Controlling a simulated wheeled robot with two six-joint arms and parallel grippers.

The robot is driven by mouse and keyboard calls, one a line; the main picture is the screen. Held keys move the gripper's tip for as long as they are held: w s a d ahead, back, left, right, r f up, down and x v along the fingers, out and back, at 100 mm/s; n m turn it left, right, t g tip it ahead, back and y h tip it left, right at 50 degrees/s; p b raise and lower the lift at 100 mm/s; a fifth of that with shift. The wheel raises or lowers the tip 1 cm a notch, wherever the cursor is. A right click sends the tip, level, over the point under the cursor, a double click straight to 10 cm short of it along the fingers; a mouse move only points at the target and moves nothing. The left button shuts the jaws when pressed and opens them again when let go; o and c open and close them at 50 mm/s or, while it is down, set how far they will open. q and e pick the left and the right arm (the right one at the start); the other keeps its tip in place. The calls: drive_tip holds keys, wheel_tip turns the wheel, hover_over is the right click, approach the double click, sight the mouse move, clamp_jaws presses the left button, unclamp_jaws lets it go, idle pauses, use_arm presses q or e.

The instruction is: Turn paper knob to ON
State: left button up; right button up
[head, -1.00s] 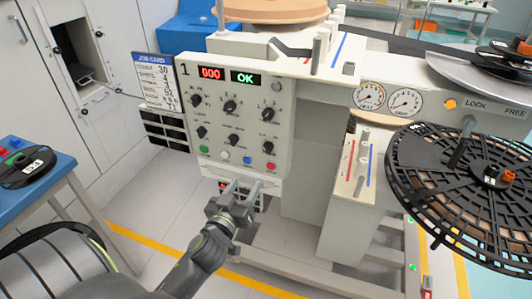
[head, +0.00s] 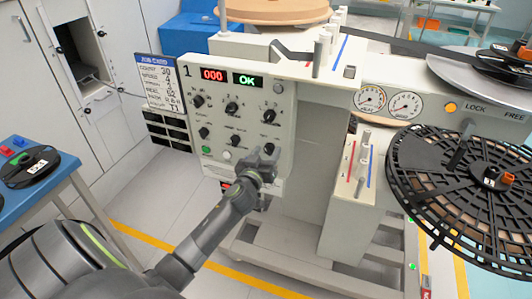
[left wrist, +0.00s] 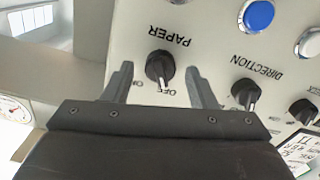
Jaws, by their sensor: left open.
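The paper knob (left wrist: 160,66) is black, under the label PAPER, which appears upside down in the left wrist view. Its white pointer mark is turned toward the OFF lettering; the ON lettering beside it is partly hidden. My left gripper (left wrist: 158,78) is open, with one finger on each side of the knob and visible gaps between. In the head view, my left gripper (head: 264,158) is at the lower right of the control panel (head: 218,120) and hides part of that corner. My right gripper is not in view.
The direction knob (left wrist: 245,92) and a blue button (left wrist: 259,15) are close by on the panel. A machine ledge (head: 340,185) with posts stands to the right, beside a large black reel (head: 420,215). A blue table (head: 50,190) is at left.

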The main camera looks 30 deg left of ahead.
use_arm(q)
drive_tip(key=shift+w, duration=0.1)
drive_tip(key=c, duration=1)
